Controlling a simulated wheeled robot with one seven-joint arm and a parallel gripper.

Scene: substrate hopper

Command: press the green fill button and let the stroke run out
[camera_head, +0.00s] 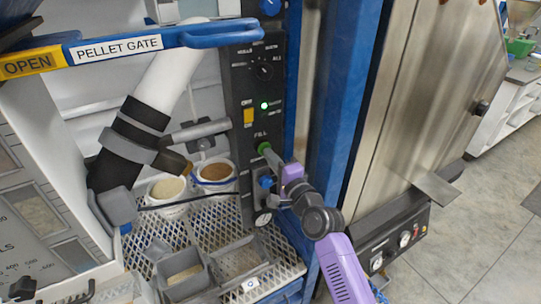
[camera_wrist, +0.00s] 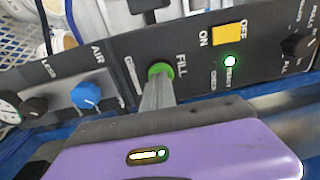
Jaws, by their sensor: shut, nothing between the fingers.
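The green fill button (camera_head: 264,147) sits on the black control panel (camera_head: 240,90), beside the word FILL. In the wrist view the green button (camera_wrist: 160,71) shows around the tips of my gripper (camera_wrist: 158,82). My gripper (camera_head: 273,159) is shut and empty, with its closed fingertips at the button, seemingly touching it. The fingers hide part of the button, so how far it is pushed in cannot be told. A small green lamp (camera_wrist: 230,61) on the panel is lit.
A yellow ON/OFF switch (camera_wrist: 227,34) and a blue AIR knob (camera_wrist: 86,94) flank the button. A blue pellet gate handle (camera_head: 215,34) reaches across above. Two tubs, one a brown-filled tub (camera_head: 216,184), stand on the mesh shelf left of the panel. A blue post (camera_head: 340,100) stands close right.

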